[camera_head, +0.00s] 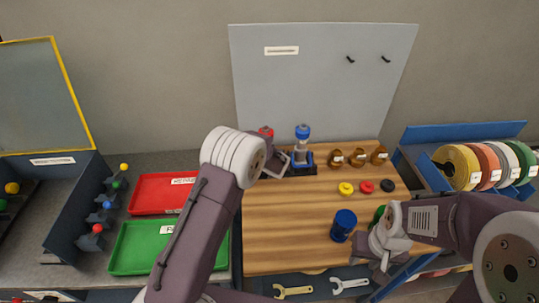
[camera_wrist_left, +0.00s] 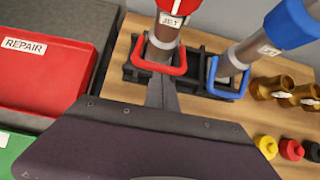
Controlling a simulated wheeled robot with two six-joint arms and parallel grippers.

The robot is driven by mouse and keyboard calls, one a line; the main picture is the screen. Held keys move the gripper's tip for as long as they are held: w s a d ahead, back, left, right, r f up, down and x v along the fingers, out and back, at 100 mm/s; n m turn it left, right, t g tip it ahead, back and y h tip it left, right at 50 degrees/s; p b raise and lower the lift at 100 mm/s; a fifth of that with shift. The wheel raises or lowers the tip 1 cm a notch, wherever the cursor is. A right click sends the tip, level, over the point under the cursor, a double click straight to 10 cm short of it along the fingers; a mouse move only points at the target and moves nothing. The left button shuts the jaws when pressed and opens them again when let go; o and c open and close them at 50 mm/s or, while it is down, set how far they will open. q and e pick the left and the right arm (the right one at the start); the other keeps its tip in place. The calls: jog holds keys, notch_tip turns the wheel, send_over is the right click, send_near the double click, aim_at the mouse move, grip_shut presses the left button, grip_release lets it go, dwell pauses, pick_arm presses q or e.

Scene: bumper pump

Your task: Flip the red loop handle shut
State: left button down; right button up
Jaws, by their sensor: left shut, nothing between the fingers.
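In the left wrist view the red loop handle (camera_wrist_left: 160,70) hangs low around the front of a grey cylinder labelled JET, which has a red top (camera_wrist_left: 181,5). My left gripper (camera_wrist_left: 158,86) is shut and empty, its fingertips just under and against or very near the loop; I cannot tell if they touch. In the head view the red-topped piece (camera_head: 266,132) is mostly hidden behind my left gripper (camera_head: 279,163). My right gripper (camera_head: 374,258) is low at the front right of the bench; its fingers are not clear.
A blue-topped twin (camera_head: 303,133) with a blue loop (camera_wrist_left: 228,88) stands just right. A red tray (camera_head: 150,195) and green tray (camera_head: 130,248) lie left.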

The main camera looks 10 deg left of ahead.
jog(key=shift+r, duration=0.65)
jog(key=shift+r+p, duration=0.65)
jog(key=shift+p, duration=0.1)
